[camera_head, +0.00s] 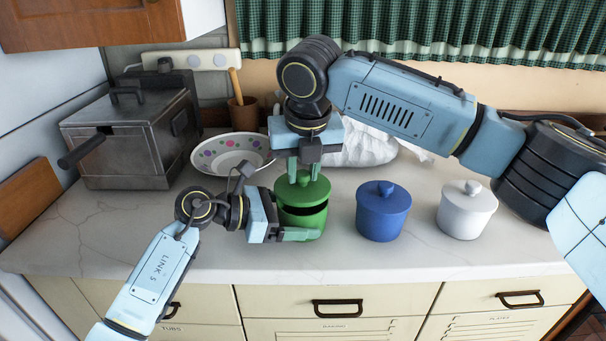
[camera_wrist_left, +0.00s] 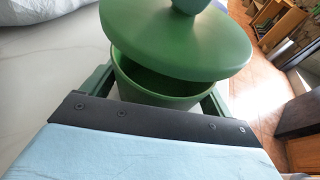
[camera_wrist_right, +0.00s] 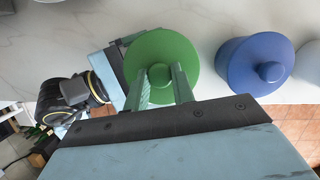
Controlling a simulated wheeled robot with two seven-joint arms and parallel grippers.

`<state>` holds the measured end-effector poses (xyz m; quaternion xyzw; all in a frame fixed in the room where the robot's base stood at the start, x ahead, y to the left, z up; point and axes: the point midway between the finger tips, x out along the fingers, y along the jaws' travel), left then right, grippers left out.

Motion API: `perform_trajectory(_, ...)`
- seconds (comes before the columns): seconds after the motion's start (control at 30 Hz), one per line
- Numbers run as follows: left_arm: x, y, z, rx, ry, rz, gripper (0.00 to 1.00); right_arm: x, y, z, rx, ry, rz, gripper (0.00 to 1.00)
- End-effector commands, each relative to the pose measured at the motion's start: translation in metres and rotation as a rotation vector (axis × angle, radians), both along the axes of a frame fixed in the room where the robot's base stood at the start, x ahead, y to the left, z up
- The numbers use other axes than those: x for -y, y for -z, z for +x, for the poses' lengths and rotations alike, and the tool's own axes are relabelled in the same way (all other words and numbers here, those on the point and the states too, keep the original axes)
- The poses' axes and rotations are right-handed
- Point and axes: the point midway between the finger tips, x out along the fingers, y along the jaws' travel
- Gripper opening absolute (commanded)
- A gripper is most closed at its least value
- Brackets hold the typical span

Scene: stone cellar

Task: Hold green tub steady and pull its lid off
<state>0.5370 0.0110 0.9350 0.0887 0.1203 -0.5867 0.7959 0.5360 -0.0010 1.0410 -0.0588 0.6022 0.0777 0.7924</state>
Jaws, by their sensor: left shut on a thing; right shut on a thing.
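The green tub (camera_head: 303,219) stands on the counter, with my left gripper (camera_head: 296,232) shut around its body from the left. The green lid (camera_head: 316,190) is raised a little above the tub and tilted, with a dark gap between lid and rim. My right gripper (camera_head: 304,172) comes down from above and is shut on the lid's knob. In the left wrist view the tub's open inside (camera_wrist_left: 160,82) shows under the lid (camera_wrist_left: 180,40). In the right wrist view the lid (camera_wrist_right: 165,60) hides the tub, and the fingers flank the knob (camera_wrist_right: 160,74).
A blue lidded tub (camera_head: 383,212) and a white lidded tub (camera_head: 466,212) stand to the right. Behind are a dotted bowl (camera_head: 229,153), a brown pot (camera_head: 243,115) and a crumpled white cloth (camera_head: 362,148). A metal box (camera_head: 130,135) stands at left. Counter (camera_head: 110,235) at front left is clear.

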Motion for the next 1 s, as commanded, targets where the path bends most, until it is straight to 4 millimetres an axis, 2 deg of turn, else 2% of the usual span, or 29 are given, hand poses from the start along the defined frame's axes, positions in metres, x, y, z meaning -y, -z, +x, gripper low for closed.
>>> perform_trajectory(0.5,0.000,0.000,0.000,0.000,0.000,0.001,0.74,0.000,-0.026,0.000,0.000,0.000,0.000,0.04)
perform_trajectory(0.77,0.000,0.000,0.000,0.000,0.000,0.001,0.74,0.000,-0.028,0.000,-0.001,0.000,0.000,0.04)
perform_trajectory(0.8,0.000,0.000,0.000,0.000,0.000,0.001,0.89,0.000,-0.028,0.000,-0.001,0.000,0.000,0.04)
perform_trajectory(0.87,0.000,0.000,0.000,0.000,0.000,0.001,0.97,0.000,-0.028,0.000,-0.001,0.000,0.000,0.04)
perform_trajectory(0.9,0.000,0.000,0.000,0.000,0.000,0.001,1.00,0.000,-0.028,0.000,-0.001,0.000,0.000,0.04)
perform_trajectory(1.0,0.000,0.000,0.000,0.000,0.000,0.001,1.00,0.000,-0.028,0.000,-0.001,0.000,0.000,0.04)
